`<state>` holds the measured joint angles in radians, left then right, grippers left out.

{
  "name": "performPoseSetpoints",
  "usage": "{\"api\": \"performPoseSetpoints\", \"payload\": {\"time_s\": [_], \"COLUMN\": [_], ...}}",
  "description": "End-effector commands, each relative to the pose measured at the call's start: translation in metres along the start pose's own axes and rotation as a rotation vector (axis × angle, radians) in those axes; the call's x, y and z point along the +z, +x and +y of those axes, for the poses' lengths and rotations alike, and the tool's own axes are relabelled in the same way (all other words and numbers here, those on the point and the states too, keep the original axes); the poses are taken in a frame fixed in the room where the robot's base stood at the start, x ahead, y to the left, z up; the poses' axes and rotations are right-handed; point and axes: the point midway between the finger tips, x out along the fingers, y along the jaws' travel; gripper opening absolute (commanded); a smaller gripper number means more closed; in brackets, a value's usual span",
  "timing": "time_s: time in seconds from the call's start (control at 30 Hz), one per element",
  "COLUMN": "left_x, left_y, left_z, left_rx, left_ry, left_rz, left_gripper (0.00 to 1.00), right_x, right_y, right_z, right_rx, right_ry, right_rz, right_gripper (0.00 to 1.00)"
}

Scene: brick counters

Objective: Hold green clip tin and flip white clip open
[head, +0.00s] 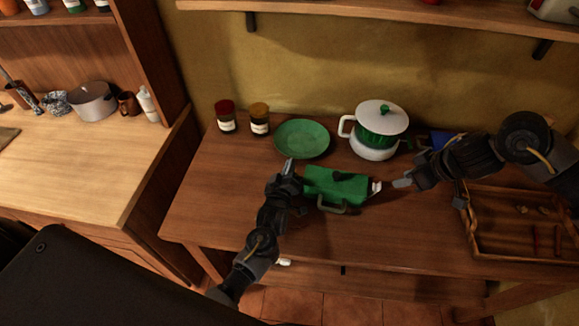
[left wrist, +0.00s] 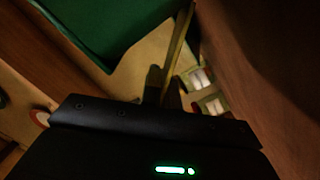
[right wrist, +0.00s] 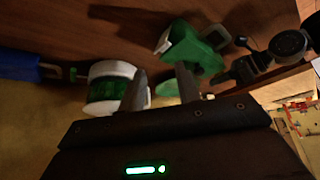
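The green clip tin (head: 336,186) lies on the wooden counter, with a dark handle at its front. Its white clip (head: 376,187) sticks out at the right end. In the right wrist view the tin (right wrist: 203,62) and clip (right wrist: 163,42) lie beyond the fingers. My left gripper (head: 290,166) is at the tin's left end; its fingers look close together with nothing seen between them. Whether it touches the tin is unclear. The left wrist view shows a large green surface (left wrist: 95,25). My right gripper (right wrist: 162,85) is open and empty, just right of the clip.
A green plate (head: 302,139) and a white-and-green pot (head: 378,128) stand behind the tin. Two jars (head: 259,119) are at the back left. A wooden tray (head: 500,250) with small items is at the right. The counter left of the tin is clear.

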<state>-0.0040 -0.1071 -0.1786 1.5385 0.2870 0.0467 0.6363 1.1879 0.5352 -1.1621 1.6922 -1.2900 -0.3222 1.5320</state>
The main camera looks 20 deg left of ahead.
Motion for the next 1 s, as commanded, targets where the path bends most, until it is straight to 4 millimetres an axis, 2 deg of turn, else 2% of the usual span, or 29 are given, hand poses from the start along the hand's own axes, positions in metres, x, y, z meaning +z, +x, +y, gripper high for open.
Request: {"api": "performPoseSetpoints", "payload": {"time_s": [0.03, 0.13, 0.23, 0.33, 0.47, 0.63, 0.83, 0.9, 1.0], "left_x": [0.000, 0.000, 0.000, 0.000, 0.000, 0.000, 0.000, 0.000, 0.000], "left_y": [0.000, 0.000, 0.000, 0.000, 0.000, 0.000, 0.000, 0.000, 0.000], "left_z": [0.000, 0.000, 0.000, 0.000, 0.000, 0.000, 0.000, 0.000, 0.000], "left_rx": [0.000, 0.000, 0.000, 0.000, 0.000, 0.000, 0.000, 0.000, 0.000], "left_ry": [0.000, 0.000, 0.000, 0.000, 0.000, 0.000, 0.000, 0.000, 0.000], "left_rz": [0.000, 0.000, 0.000, 0.000, 0.000, 0.000, 0.000, -0.001, -0.001], "left_gripper": [0.00, 0.00, 0.00, 0.00, 0.00, 0.00, 0.00, 0.00, 0.00], "right_x": [-0.001, -0.010, -0.035, -0.059, -0.077, -0.081, -0.070, -0.061, -0.062], "right_y": [-0.001, -0.007, -0.016, -0.011, 0.005, 0.020, 0.027, 0.032, 0.032], "right_z": [0.001, 0.004, 0.000, -0.007, -0.017, -0.013, 0.006, 0.006, 0.001], "right_rx": [0.002, 0.013, 0.033, 0.062, 0.051, 0.009, -0.085, -0.144, -0.213], "right_ry": [-0.001, -0.011, -0.069, -0.157, -0.287, -0.459, -0.618, -0.655, -0.692], "right_rz": [0.001, 0.013, 0.021, -0.028, -0.120, -0.243, -0.334, -0.338, -0.308], "right_gripper": [0.26, 0.13, 0.00, 0.00, 0.00, 0.00, 0.00, 0.00, 0.00]}}
